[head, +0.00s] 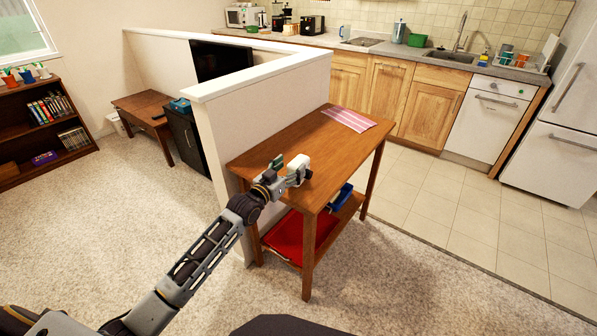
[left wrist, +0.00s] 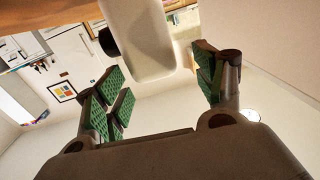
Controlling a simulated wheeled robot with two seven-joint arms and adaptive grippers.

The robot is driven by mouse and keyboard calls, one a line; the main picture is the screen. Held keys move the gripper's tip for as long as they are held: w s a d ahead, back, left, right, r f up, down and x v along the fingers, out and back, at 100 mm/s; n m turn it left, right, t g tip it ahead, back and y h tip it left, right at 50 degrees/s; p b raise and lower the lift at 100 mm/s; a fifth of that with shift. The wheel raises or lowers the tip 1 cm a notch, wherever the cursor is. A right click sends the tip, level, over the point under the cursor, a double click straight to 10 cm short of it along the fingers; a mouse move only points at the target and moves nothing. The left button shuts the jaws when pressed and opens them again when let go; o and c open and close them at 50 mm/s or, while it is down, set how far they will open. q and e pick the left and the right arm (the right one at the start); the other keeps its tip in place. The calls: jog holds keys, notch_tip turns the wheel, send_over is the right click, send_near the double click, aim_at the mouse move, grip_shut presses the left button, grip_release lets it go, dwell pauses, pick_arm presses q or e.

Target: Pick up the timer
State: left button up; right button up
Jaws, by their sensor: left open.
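The timer (head: 300,165) is a small white block standing on the wooden hutch table (head: 325,150), near its front left part. In the left wrist view the timer (left wrist: 140,38) is a large pale rounded block with a black knob on its side. My left gripper (head: 284,171) is right at the timer in the head view. In the left wrist view the green-padded fingers of my left gripper (left wrist: 160,85) are spread wide, with the timer's end between and beyond them. I see no clear contact. My right gripper is not in view.
A pink striped cloth (head: 348,118) lies at the table's far end. A low white-topped wall (head: 255,110) runs along the table's left side. A red item (head: 290,237) and a blue item (head: 340,196) are on the lower shelf. The table's middle is clear.

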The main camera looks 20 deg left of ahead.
aim_at(298, 160)
pick_arm(q)
jog(key=shift+x, duration=1.45)
jog(key=shift+b+x, duration=0.4)
jog(key=shift+x, duration=0.45)
jog(key=shift+w+d, duration=0.2)
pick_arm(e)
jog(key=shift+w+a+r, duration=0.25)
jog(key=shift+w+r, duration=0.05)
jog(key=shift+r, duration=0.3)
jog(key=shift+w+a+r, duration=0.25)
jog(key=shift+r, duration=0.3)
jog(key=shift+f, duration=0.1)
pick_arm(q)
jog(key=c, duration=1.2)
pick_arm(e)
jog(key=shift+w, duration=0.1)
